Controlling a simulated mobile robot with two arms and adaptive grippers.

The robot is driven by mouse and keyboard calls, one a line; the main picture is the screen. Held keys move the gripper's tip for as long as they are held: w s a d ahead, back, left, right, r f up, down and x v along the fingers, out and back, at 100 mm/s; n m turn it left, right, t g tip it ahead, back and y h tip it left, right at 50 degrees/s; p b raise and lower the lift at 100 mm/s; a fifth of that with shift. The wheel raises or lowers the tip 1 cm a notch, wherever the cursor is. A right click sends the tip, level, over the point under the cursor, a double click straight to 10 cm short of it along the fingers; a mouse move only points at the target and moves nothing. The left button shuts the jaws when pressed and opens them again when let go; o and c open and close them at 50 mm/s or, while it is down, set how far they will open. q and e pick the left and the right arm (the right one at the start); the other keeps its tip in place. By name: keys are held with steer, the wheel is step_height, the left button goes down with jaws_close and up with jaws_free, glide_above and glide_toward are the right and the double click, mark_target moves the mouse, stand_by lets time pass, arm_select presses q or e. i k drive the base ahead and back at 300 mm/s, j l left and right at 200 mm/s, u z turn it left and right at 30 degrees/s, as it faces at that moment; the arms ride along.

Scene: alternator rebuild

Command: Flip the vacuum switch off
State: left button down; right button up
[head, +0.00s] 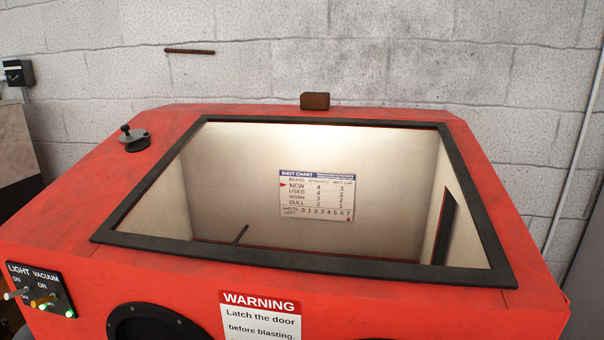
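A black switch panel (58,290) is on the red cabinet's front at the lower left of the head view. It carries a LIGHT switch and, to the right of it, a VACUUM switch. The vacuum switch (42,301) has a yellowish lever under the VACUUM and ON labels. The light switch (12,295) has a pale lever. A green lamp (70,314) glows right of the vacuum lever, and another green glow shows close below that lever. The levers are too small to tell which way they are set. Neither of my grippers is in view.
The red blasting cabinet (60,235) fills the foreground. Its black-framed window (300,262) shows a lit interior with a shot chart (317,195). A black knob (134,138) stands on the upper left. A round black port (155,325) and warning label (260,315) are below.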

mark_target(54, 297)
steer(key=u, duration=1.4)
